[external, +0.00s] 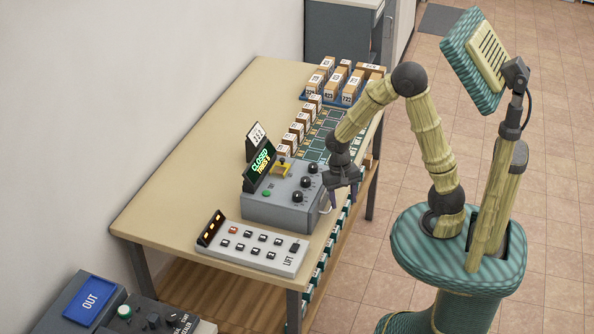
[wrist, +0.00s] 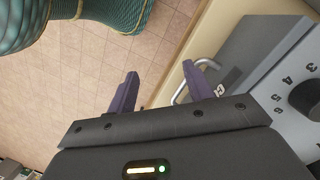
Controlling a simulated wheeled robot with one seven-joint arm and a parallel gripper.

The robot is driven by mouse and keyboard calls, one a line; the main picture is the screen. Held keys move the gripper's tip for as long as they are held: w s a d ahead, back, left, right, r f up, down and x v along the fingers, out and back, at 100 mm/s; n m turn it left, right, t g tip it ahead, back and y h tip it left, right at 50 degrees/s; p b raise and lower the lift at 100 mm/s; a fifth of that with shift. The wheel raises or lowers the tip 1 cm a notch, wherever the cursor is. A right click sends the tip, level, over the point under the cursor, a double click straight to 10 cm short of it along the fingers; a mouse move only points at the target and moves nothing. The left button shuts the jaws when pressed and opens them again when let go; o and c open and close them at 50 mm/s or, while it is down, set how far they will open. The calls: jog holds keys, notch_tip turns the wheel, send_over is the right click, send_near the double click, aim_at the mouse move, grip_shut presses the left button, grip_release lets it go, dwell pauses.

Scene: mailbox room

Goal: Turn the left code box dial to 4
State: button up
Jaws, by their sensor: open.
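The grey code box (external: 262,208) stands on the table, with three black dials along its sloped right side: a far one (external: 312,168), a middle one (external: 306,182) and a near one (external: 297,196). I cannot tell their settings. One dial (wrist: 308,97) shows at the right edge of the wrist view, partly cut off, with the numbers 3, 4, 5 and 6 around it. My gripper (wrist: 160,88) is open and empty. In the external view my gripper (external: 341,187) hangs just right of the box, by the table edge. No dial is between its fingers.
A silver handle (wrist: 182,94) juts from the box near my fingers. A display (external: 259,165) reading CLOSED and a small white card (external: 255,134) stand behind the dials. A LIFT panel (external: 253,247) lies in front. Several labelled boxes (external: 343,83) stand at the table's far end.

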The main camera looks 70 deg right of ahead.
aim_at(297, 193)
jog(key=w+r+m+y+p, duration=0.3)
jog(key=w+r+p, duration=1.2)
jog(key=r, duration=0.5)
jog(key=shift+w+r+y, duration=0.25)
jog(key=shift+w+y, duration=0.05)
jog(key=shift+w, duration=0.05)
jog(key=shift+f, duration=0.15)
jog(key=p+x, duration=0.4)
jog(key=x, duration=1.3)
jog(key=shift+f, duration=0.1)
jog(key=c, duration=1)
